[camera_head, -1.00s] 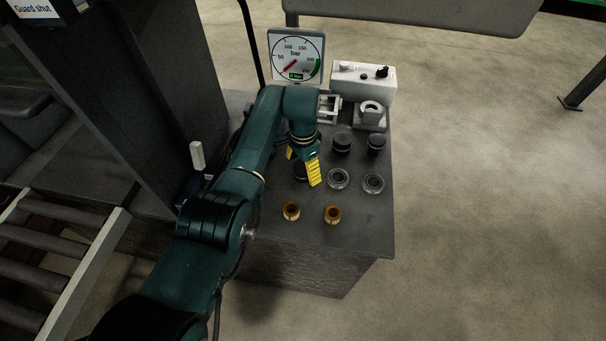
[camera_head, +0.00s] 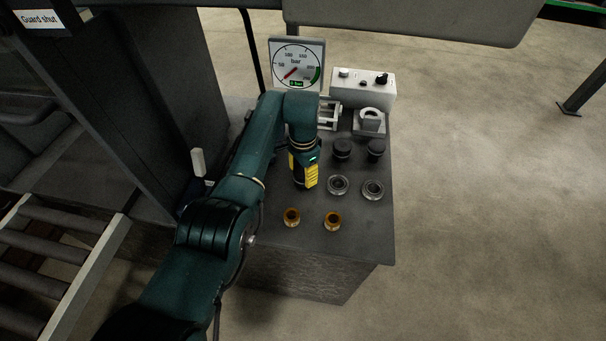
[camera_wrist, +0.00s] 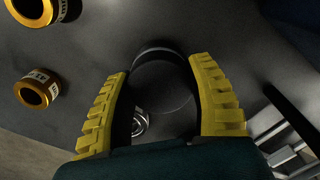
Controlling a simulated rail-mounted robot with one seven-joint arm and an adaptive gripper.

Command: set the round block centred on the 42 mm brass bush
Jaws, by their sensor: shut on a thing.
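My gripper (camera_head: 304,182) points down over the bench top, its yellow fingers closed on a dark round block. In the wrist view, the dark round block (camera_wrist: 163,88) lies between the two yellow fingers of my gripper (camera_wrist: 163,75). Two brass bushes stand at the bench's near side, a left one (camera_head: 292,217) and a right one (camera_head: 332,220). The wrist view shows the right bush (camera_wrist: 36,90) and, at the upper left, the left bush (camera_wrist: 36,9). Both bear marks that I cannot read, so I cannot tell which is 42 mm. Neither bush touches my gripper.
Two steel rings (camera_head: 337,186) (camera_head: 372,190) lie right of my gripper. Two dark round pieces (camera_head: 342,149) (camera_head: 376,150) stand behind them. A pressure gauge (camera_head: 297,65), a white control box (camera_head: 362,87) and a grey holder (camera_head: 370,122) stand at the back. Bare bench surrounds the bushes.

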